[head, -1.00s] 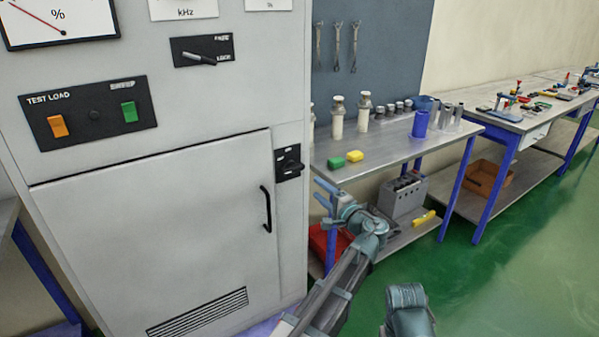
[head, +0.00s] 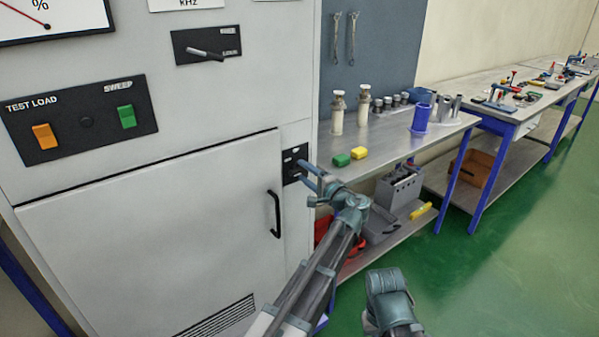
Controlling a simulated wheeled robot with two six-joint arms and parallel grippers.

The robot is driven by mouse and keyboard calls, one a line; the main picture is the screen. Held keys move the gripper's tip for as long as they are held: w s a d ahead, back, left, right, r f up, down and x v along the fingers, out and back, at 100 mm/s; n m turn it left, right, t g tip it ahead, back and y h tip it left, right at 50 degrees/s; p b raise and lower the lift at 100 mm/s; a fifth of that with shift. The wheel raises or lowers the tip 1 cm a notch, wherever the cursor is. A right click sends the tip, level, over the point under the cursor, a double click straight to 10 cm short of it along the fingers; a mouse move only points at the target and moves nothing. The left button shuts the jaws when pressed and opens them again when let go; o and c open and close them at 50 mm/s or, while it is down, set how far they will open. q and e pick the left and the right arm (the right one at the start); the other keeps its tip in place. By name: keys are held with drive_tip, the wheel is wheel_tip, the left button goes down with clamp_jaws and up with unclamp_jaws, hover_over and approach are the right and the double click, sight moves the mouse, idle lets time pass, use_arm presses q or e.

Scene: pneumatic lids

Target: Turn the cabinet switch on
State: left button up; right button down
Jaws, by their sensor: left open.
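The grey cabinet (head: 150,235) fills the left of the head view, with its door closed. A small black rotary switch plate (head: 291,158) sits on the cabinet's right edge strip, above the door handle. My left gripper (head: 305,175) is open, its fingertips at the lower right of the switch plate. The fingers hide part of the switch, so its knob position and any contact cannot be made out. Part of my right arm (head: 390,300) shows at the bottom; its gripper is not visible.
A black door handle (head: 275,214) stands out below the switch. A black panel (head: 80,120) holds orange and green switches, and a lever switch (head: 206,45) is higher up. A metal workbench (head: 395,140) with bottles and blocks stands close on the right. Green floor is open at right.

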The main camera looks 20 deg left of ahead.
use_arm(q)
clamp_jaws()
drive_tip(key=shift+m, duration=0.3)
drive_tip(key=m, duration=0.3)
drive_tip(key=shift+s+m, duration=0.1)
drive_tip(key=shift+m, duration=0.3)
drive_tip(key=m, duration=0.4)
drive_tip(key=shift+m, duration=0.3)
drive_tip(key=m, duration=0.8)
drive_tip(key=shift+m, duration=0.6)
drive_tip(key=shift+f, duration=0.1)
unclamp_jaws()
